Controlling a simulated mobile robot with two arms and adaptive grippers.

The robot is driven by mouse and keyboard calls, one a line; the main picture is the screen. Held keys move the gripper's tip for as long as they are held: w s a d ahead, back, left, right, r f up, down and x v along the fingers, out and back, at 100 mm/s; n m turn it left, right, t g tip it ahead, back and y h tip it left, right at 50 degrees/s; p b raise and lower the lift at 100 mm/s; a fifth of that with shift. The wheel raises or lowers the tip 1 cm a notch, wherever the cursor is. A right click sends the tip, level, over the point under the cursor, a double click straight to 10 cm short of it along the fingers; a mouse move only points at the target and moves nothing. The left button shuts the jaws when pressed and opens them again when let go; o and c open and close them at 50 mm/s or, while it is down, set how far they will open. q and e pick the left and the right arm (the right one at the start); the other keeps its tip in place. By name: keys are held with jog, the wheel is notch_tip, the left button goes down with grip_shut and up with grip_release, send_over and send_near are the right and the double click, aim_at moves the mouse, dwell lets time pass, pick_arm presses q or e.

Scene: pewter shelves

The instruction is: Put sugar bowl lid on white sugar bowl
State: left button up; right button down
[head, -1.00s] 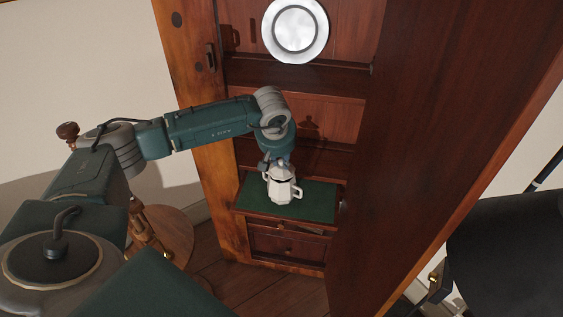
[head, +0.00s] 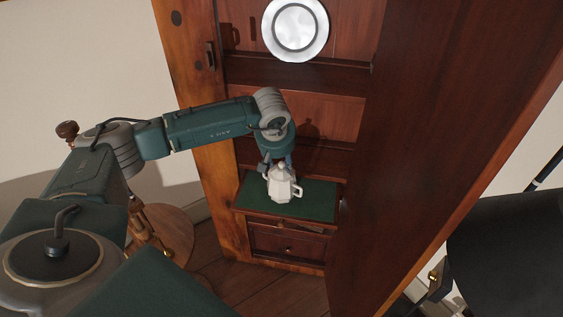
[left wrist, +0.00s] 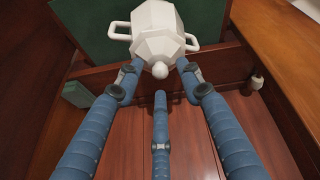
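The white, faceted sugar bowl (head: 284,190) with two handles stands upright on a green surface in the cabinet. My left gripper (head: 275,168) is just above and behind the lid in the head view. In the left wrist view its blue fingers (left wrist: 158,68) are spread around the knob, with visible gaps between them and it. My right gripper is not in view.
The green-topped shelf (head: 318,197) has free room around the bowl. A wooden door or panel (head: 430,130) stands close on the right. A round white plate (head: 296,30) is on the shelf above. A small round wooden table (head: 172,232) stands at the lower left.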

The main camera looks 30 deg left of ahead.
pick_arm(q)
jog(key=b+v, duration=0.1)
jog(key=v, duration=0.9)
jog(key=shift+s+r, duration=0.2)
jog(key=shift+r, duration=0.1)
